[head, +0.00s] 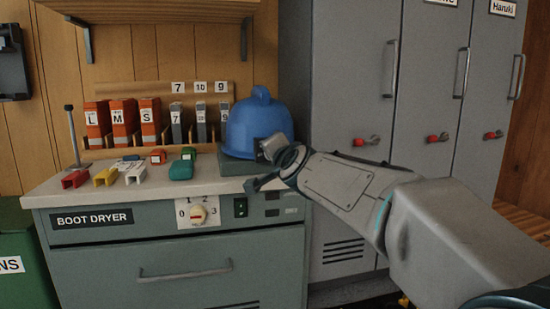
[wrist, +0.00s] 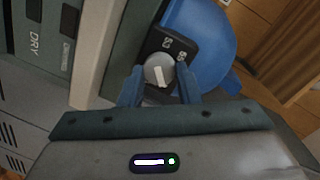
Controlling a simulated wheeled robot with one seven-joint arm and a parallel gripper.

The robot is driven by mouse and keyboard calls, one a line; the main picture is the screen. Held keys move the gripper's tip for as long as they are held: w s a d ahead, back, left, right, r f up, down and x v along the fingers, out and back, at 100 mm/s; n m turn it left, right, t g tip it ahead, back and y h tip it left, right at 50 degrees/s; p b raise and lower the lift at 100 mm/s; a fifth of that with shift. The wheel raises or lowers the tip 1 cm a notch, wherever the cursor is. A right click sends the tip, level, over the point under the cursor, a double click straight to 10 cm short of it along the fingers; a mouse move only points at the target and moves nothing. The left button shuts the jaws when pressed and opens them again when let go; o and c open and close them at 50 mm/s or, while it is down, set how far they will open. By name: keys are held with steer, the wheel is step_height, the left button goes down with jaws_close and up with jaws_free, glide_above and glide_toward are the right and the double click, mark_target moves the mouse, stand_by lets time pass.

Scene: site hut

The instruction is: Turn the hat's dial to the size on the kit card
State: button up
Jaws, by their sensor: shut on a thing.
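A blue hard hat (head: 258,122) sits on a dark grey block (head: 236,163) at the right end of the dryer top. The hat (wrist: 203,40) also fills the upper middle of the wrist view. On its black plate (wrist: 183,45) is a round grey dial (wrist: 158,70) with a white mark. Numbers are printed on the plate, turned and partly hidden; one looks like 53. My gripper (wrist: 160,80) is shut on the dial, one finger on each side. In the head view my gripper (head: 268,152) reaches the hat from the right. I cannot make out a kit card.
The boot dryer (head: 190,258) has its own 0-to-3 knob (head: 198,214). On its top lie several coloured clips, such as a red one (head: 75,180) and a teal one (head: 181,171), before a rack of labelled boxes. Grey lockers (head: 352,80) stand close on the right.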

steer(key=o, duration=1)
steer(key=shift+p+v, duration=1.1)
steer(key=shift+v, duration=5.8)
steer(key=shift+r, duration=0.1)
